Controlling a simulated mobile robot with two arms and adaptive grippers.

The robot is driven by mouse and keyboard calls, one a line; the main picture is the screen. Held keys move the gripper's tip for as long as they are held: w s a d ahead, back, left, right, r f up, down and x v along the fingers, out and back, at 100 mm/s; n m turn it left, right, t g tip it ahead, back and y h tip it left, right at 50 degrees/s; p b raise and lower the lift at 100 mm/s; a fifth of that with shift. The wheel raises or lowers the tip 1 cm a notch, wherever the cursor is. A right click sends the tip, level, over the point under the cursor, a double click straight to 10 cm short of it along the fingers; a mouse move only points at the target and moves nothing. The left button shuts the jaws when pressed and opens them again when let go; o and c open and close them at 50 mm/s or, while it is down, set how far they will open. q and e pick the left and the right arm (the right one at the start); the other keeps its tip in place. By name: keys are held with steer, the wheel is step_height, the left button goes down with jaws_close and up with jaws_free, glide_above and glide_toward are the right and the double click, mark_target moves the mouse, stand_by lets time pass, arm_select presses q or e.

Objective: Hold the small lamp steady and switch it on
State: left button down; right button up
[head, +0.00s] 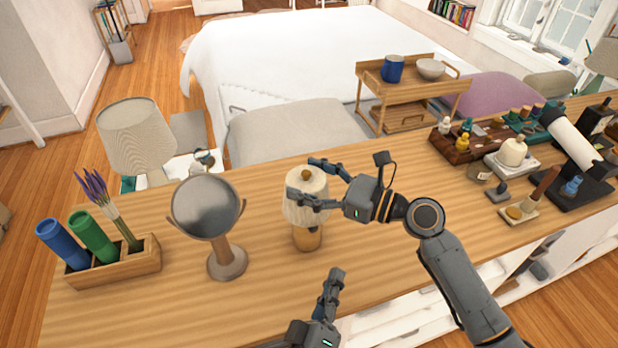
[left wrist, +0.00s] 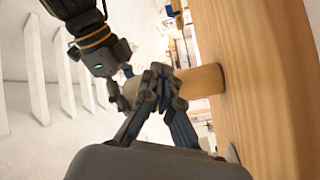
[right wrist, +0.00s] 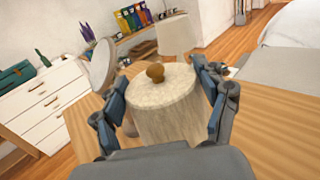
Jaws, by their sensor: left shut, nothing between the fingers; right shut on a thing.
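The small lamp (head: 307,236) stands upright on the wooden counter, with a pale ribbed shade, a brown knob on top and a wooden base. My right gripper (head: 322,183) is shut on the shade from the right side. In the right wrist view the shade (right wrist: 166,105) sits between both fingers, its knob (right wrist: 155,72) facing up. My left gripper (head: 333,279) is shut and empty, low at the counter's front edge, in front of the lamp and apart from it in the head view. In the left wrist view the closed left fingers (left wrist: 157,78) overlap the lamp base (left wrist: 205,80); contact is unclear.
A round mirror (head: 206,208) on a stand and a wooden holder (head: 115,265) with blue and green tubes stand left of the lamp. Trays and bottles (head: 480,140) crowd the counter's right part. The counter between lamp and mirror is clear.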

mark_target(314, 229)
arm_select(q)
steer(key=shift+d+m+h, duration=0.15)
steer(key=shift+m+h, duration=0.45)
steer(key=shift+m, duration=0.4)
steer(key=shift+w, duration=0.3)
steer(key=shift+w+a, duration=0.5)
steer(key=shift+w, duration=0.75)
steer(key=shift+w+a, duration=0.55)
steer(key=shift+w, duration=0.65)
steer(key=shift+w+a, duration=0.5)
steer(key=shift+w, duration=0.75)
steer(key=shift+w, duration=0.15)
arm_select(e)
steer(key=shift+f, duration=0.1)
arm_select(q)
steer(key=shift+w+a, duration=0.15)
steer(key=shift+w, duration=0.1)
steer(key=shift+w+a, duration=0.1)
steer(key=shift+w, duration=0.1)
steer(key=shift+s, duration=0.1)
steer(key=shift+s+d+r, duration=0.1)
steer(key=shift+s+d, duration=0.15)
steer(key=shift+s, duration=0.35)
